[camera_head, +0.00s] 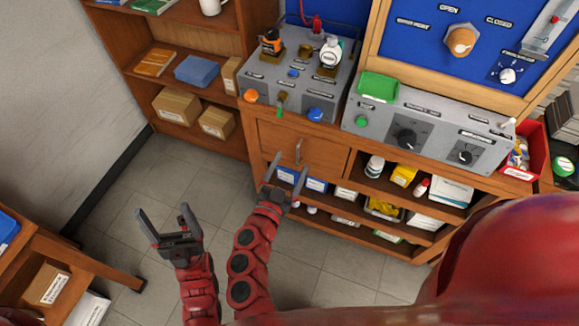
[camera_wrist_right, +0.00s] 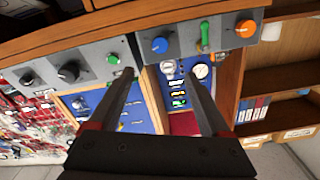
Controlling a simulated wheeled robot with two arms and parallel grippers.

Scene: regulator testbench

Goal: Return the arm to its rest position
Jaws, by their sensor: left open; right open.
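My left gripper (camera_head: 162,210) is open and empty over the tiled floor at the lower left of the head view. My right gripper (camera_head: 289,164) is open and empty, in front of the wooden drawer (camera_head: 318,155) under the bench top. A metal handle (camera_head: 298,150) on the drawer shows close to its fingertips; I cannot tell the exact gap. In the right wrist view, the two fingers of my right gripper (camera_wrist_right: 163,77) stand wide apart with nothing between them.
Grey control panels (camera_head: 430,128) with knobs and buttons stand on the bench. Open shelves (camera_head: 365,205) below hold bottles and boxes. A wooden bookcase (camera_head: 135,72) stands at the back left. A low table (camera_head: 90,262) is at the lower left. The floor (camera_head: 185,175) between is clear.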

